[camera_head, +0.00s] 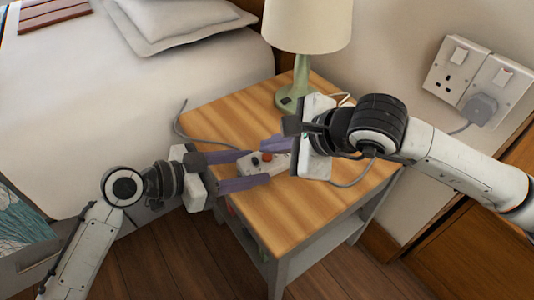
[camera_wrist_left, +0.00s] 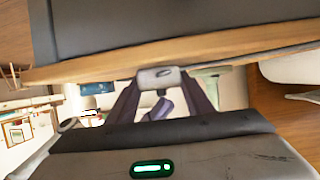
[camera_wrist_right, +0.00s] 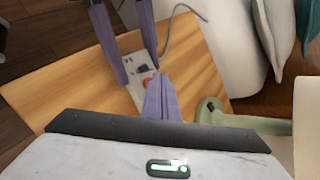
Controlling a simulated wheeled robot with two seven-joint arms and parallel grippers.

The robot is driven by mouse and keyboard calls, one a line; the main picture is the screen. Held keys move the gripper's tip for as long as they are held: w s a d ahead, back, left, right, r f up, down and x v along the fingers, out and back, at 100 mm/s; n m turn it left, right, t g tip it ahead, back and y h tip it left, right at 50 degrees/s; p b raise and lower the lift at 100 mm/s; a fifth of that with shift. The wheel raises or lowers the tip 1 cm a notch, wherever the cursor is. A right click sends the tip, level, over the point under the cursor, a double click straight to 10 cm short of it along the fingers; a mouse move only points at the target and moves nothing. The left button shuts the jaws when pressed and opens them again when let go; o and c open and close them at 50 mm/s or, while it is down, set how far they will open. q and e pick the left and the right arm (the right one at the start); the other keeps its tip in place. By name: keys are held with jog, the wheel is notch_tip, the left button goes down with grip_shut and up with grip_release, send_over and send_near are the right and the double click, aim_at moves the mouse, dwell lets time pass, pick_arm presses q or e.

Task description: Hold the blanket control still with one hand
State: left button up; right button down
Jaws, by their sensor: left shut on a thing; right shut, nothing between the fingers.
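The blanket control (camera_head: 256,163) is a small pale box with an orange-red button and a dark one, lying at the nightstand top. My left gripper (camera_head: 257,169) is shut on it, one purple finger along each side. The control's pale end (camera_wrist_left: 158,76) shows between those fingers in the left wrist view. My right gripper (camera_head: 266,146) is shut and empty, its fingertips close to the control's button side. In the right wrist view its joined tips (camera_wrist_right: 158,82) are beside the orange button (camera_wrist_right: 147,82); I cannot tell whether they touch it.
The wooden nightstand (camera_head: 300,205) carries a green lamp (camera_head: 303,75) at the back. A grey cord (camera_head: 190,133) runs from the control toward the bed (camera_head: 110,95). Wall sockets (camera_head: 475,75) with a plug are at the right. The front of the nightstand top is clear.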

jog(key=shift+r, duration=0.3)
jog(key=shift+r, duration=2.5)
dwell(0.7)
notch_tip(320, 180, up, 4)
jog(key=shift+f, duration=0.1)
jog(key=shift+f, duration=0.1)
jog(key=shift+f, duration=4.3)
jog(key=shift+f, duration=0.1)
